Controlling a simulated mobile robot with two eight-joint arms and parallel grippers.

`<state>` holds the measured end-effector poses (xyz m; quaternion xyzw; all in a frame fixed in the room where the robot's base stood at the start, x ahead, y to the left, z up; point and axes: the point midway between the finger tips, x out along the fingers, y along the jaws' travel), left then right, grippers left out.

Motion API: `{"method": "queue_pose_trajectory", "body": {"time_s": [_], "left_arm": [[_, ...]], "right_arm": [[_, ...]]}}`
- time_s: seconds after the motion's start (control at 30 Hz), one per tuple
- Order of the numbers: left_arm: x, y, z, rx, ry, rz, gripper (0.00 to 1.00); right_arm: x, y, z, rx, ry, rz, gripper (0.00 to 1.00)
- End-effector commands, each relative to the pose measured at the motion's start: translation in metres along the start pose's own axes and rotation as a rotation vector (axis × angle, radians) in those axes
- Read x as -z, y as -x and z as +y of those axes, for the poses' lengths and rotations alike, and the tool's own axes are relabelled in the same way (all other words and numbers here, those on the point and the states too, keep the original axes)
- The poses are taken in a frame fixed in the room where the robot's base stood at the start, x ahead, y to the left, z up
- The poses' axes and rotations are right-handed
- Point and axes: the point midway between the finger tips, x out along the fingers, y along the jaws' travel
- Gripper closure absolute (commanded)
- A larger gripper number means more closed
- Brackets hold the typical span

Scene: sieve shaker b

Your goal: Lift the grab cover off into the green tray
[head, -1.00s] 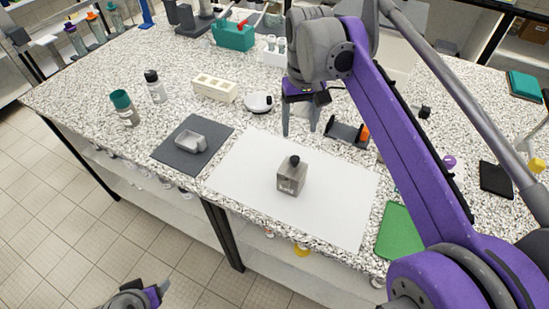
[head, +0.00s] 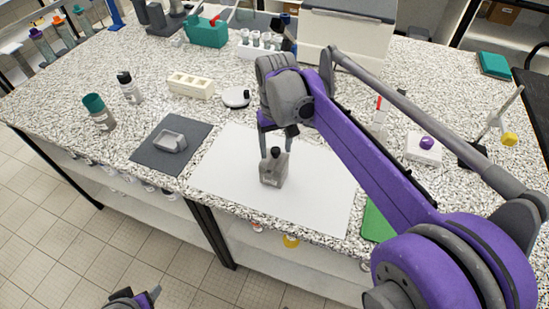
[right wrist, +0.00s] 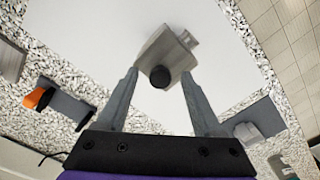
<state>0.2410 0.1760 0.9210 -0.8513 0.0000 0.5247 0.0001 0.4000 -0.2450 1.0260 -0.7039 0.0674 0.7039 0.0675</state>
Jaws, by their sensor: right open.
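The grab cover (head: 272,172) is a grey box with a black knob on top. It stands upright on a white sheet (head: 322,197) in the head view. My right gripper (head: 276,148) is open just over it, its fingers on either side of the knob. In the right wrist view the cover (right wrist: 167,46) and its knob lie between the spread fingertips (right wrist: 159,78); I see no grip on it. The green tray (head: 376,224) lies right of the sheet, mostly hidden behind my right arm. My left gripper (head: 136,299) shows only partly at the bottom edge.
The sheet around the cover is clear.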

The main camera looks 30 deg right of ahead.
Motion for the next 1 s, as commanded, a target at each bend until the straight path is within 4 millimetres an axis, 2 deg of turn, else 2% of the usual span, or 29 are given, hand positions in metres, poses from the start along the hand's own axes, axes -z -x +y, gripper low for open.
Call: {"method": "queue_pose_trajectory", "body": {"time_s": [0.07, 0.43, 0.83, 1.0], "left_arm": [[0.0, 0.0, 0.0, 0.0, 0.0, 0.0, 0.34], [0.0, 0.0, 0.0, 0.0, 0.0, 0.0, 0.34], [0.0, 0.0, 0.0, 0.0, 0.0, 0.0, 0.34], [0.002, 0.002, 0.0, 0.0, 0.0, 0.001, 0.34]], "right_arm": [[0.0, 0.0, 0.0, 0.0, 0.0, 0.0, 0.32], [0.0, 0.001, 0.0, 0.0, 0.0, 0.0, 0.99], [0.0, 0.003, 0.0, 0.0, 0.0, 0.0, 1.0], [0.0, 0.026, 0.0, 0.0, 0.0, 0.0, 1.0]]}}
